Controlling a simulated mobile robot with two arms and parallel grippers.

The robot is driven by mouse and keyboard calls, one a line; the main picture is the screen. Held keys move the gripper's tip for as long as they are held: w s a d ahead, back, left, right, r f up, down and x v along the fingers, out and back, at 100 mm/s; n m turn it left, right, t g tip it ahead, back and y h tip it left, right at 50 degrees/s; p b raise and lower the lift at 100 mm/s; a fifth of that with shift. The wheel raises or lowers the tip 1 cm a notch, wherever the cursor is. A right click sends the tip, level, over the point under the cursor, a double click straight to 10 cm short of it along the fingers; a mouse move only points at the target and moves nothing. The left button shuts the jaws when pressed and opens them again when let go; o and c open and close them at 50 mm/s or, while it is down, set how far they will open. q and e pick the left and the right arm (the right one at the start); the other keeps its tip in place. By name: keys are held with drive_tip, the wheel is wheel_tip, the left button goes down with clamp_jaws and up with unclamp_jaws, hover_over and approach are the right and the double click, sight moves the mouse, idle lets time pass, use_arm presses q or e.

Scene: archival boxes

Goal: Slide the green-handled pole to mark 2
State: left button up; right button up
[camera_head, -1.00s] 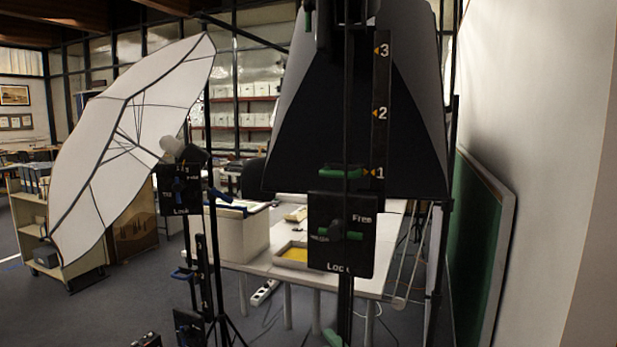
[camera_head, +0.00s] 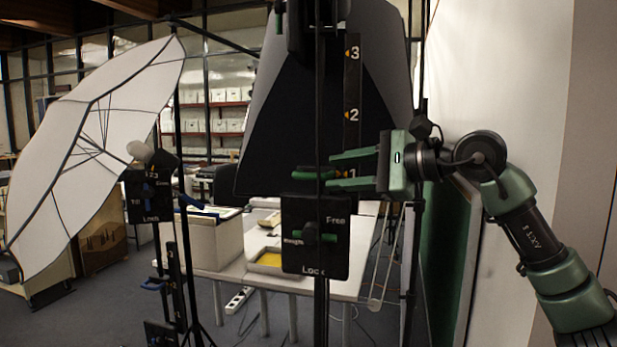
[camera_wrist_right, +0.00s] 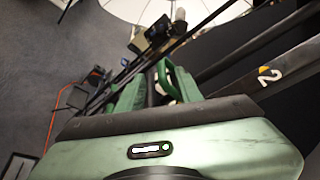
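The green-handled pole (camera_head: 320,230) stands upright in front of a large black softbox. Its green handle (camera_head: 305,174) is level with mark 1 on the black scale strip (camera_head: 351,85), which also carries marks 2 and 3 above. Below the handle is a black box (camera_head: 315,258) labelled Free and Lock, with a green lever (camera_head: 311,237) lying about level. My right gripper (camera_head: 331,171) is open, coming in from the right, its fingertips close to the handle; contact cannot be told. The wrist view shows its open fingers (camera_wrist_right: 150,84) and mark 2 (camera_wrist_right: 269,75). My left gripper is not in view.
A blue-handled stand (camera_head: 152,195) with a white umbrella (camera_head: 95,150) is at the left. A white table (camera_head: 350,285) with a box and a yellow tray is behind the pole. A green board (camera_head: 448,265) leans on the right wall, near my right arm.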

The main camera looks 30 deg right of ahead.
sight(316, 175)
drive_tip(key=p+x, duration=0.1)
drive_tip(key=x, duration=0.2)
drive_tip(key=p+x, duration=0.2)
drive_tip(key=x, duration=0.1)
drive_tip(key=shift+w+d, duration=0.1)
drive_tip(key=shift+w, duration=0.35)
drive_tip(key=shift+w+a+f, duration=0.2)
drive_tip(key=shift+w, duration=0.3)
clamp_jaws()
drive_tip(key=shift+s, duration=0.1)
drive_tip(key=shift+f, duration=0.1)
idle(0.4)
